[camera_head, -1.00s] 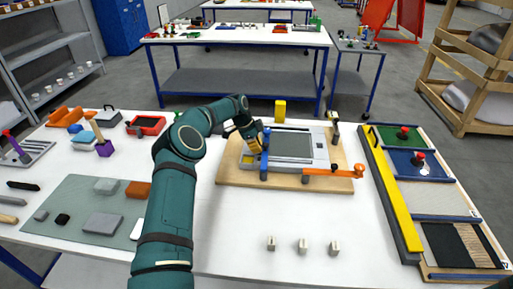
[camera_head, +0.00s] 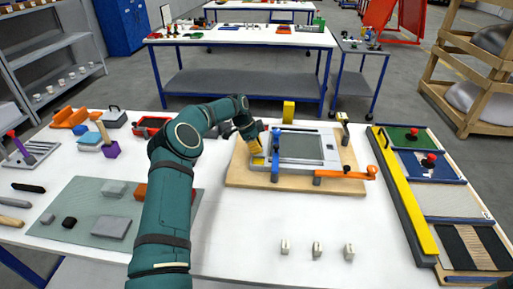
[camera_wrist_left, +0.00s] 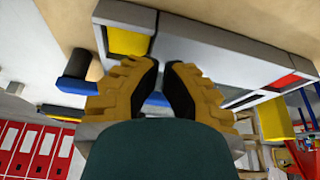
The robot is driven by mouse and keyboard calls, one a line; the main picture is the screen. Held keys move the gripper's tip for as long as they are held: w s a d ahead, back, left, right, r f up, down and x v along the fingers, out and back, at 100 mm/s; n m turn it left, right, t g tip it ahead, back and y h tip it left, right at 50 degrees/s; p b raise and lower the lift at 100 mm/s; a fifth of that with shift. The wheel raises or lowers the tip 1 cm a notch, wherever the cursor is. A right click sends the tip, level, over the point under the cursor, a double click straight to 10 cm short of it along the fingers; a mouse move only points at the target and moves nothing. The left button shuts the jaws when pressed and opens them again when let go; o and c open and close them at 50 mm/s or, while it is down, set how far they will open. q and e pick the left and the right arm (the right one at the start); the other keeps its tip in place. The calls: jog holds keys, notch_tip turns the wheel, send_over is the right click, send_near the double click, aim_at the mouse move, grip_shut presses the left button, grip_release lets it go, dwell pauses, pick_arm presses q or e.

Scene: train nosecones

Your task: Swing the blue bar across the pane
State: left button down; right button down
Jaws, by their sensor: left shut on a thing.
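The blue bar (camera_head: 275,166) lies along the left side of the grey pane (camera_head: 300,147), running front to back. The pane sits in a light grey frame on a wooden board (camera_head: 240,180). My left gripper (camera_head: 258,158) reaches in from the left and is at the bar's left side. In the left wrist view its yellow ribbed fingers (camera_wrist_left: 167,88) are closed in, with a blue piece (camera_wrist_left: 155,99) showing between them, likely the bar. The fingers hide much of the contact. My right gripper is not seen.
An orange bar (camera_head: 345,174) runs along the frame's front right. A yellow block (camera_head: 289,112) stands behind the board. Three small pale blocks (camera_head: 317,249) stand in front. A long yellow bar (camera_head: 404,193) and panels are at right. The tabletop before the board is mostly clear.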

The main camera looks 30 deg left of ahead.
pick_arm(q)
jog(key=v, duration=1)
jog(key=shift+p, duration=0.45)
